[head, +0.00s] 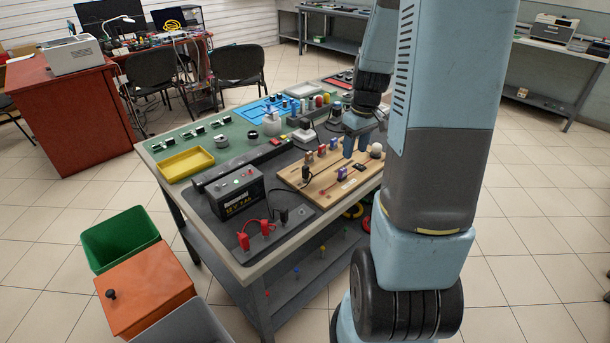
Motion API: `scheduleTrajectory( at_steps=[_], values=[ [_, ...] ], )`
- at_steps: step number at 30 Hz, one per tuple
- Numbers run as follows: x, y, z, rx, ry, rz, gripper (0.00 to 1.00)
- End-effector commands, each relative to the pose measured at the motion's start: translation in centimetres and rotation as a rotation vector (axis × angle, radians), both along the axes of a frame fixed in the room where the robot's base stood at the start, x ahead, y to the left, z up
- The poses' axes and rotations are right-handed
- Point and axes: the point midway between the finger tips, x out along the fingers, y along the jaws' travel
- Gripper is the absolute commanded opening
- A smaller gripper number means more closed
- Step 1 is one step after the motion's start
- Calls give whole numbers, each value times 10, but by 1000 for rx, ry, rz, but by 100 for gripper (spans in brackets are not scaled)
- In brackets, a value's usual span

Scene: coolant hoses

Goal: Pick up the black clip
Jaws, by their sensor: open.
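A small black clip (284,215) seems to stand on the dark mat right of the battery, with a thin black lead by it. Red clips (266,229) stand left of it, near the table's front edge. My gripper (356,148) is at the far right part of the table, above or at the far edge of the wooden board (325,188). Its two blue fingers point down and are apart, with nothing seen between them. It is well away from the black clip, farther back and to the right. Its exact height is hard to tell.
A battery (236,194) stands left of the black clip. The wooden board carries several small parts and a pale ball (376,150). A yellow tray (186,164) and a blue tray (262,110) lie farther back. Green (120,240) and orange (148,288) bins stand at the table's left.

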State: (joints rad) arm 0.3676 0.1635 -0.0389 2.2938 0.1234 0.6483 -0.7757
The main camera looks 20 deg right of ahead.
Motion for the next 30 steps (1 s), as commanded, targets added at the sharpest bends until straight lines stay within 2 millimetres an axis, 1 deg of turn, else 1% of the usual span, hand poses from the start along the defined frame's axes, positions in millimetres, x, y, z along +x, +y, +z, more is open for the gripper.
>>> scheduleTrajectory(
  at_steps=[1,6,9,12,16,19,23,30],
  values=[
    [12,17,3,-4,7,25,51],
    [43,67,13,-22,35,76,51],
    [54,92,18,-33,47,96,51],
    [62,110,21,-42,56,109,51],
    [66,122,23,-49,60,117,51],
    [67,124,17,-50,63,117,51],
    [66,124,-2,-50,66,117,51],
    [66,123,-43,-50,65,117,51]
  ],
)
